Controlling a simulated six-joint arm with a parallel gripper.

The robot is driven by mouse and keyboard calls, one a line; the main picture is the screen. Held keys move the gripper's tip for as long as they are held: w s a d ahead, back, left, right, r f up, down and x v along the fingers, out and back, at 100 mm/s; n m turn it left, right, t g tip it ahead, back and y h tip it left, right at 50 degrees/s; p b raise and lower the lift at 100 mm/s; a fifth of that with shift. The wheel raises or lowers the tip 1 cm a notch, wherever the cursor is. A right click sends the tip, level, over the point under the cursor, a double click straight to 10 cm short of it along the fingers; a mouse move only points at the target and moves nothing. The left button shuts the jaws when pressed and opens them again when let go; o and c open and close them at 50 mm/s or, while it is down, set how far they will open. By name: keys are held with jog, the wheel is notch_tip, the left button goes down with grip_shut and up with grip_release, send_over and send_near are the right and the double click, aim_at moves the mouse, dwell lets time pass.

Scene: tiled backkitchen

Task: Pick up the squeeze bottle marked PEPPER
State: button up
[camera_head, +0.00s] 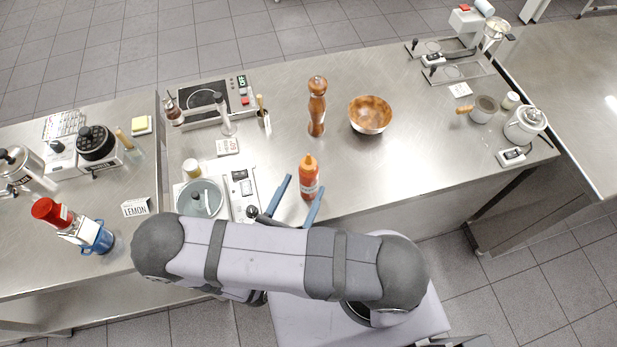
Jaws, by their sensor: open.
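An orange squeeze bottle (309,175) with a pale label stands upright near the front edge of the steel counter. The label's lettering is too small to read, so I cannot tell if it says PEPPER. My gripper (304,186) has its two blue fingers spread apart. In the picture the bottle shows between the fingertips, closer to the right one. I cannot tell whether the fingers touch it.
A wooden pepper mill (317,105) and a wooden bowl (371,115) stand behind the bottle. A scale with a round pan (200,198) is to the left. Counter (410,165) right of the bottle is clear.

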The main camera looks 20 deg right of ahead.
aim_at(305, 185)
jog(key=shift+x, duration=2.3)
jog(key=shift+f, duration=0.1)
jog(key=c, duration=1.3)
